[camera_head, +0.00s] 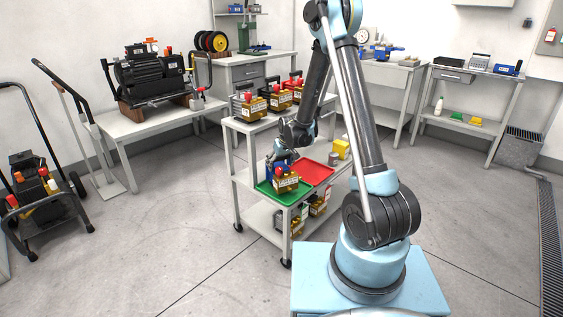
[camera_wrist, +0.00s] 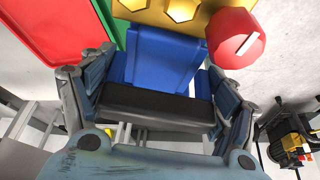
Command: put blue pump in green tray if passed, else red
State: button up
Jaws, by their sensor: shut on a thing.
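The blue pump (camera_head: 286,183) has a gold body, a white label and a red cap; its blue part (camera_wrist: 165,55) fills the middle of the wrist view. My gripper (camera_wrist: 158,85) is shut on this blue part, with a finger on each side. In the head view my gripper (camera_head: 279,160) is over the green tray (camera_head: 290,198), and the pump is at that tray. I cannot tell whether its base touches the tray floor. The red tray (camera_head: 319,173) lies beside the green one and looks empty. The pump hides part of the green tray.
Several other pumps (camera_head: 270,97) stand on the cart's upper level, behind the trays. More pumps (camera_head: 318,204) sit on its lower shelf. A yellow object (camera_head: 341,148) is right of the red tray.

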jog(key=shift+f, duration=0.65)
jog(key=o, duration=1.9)
jog(key=shift+r, duration=0.1)
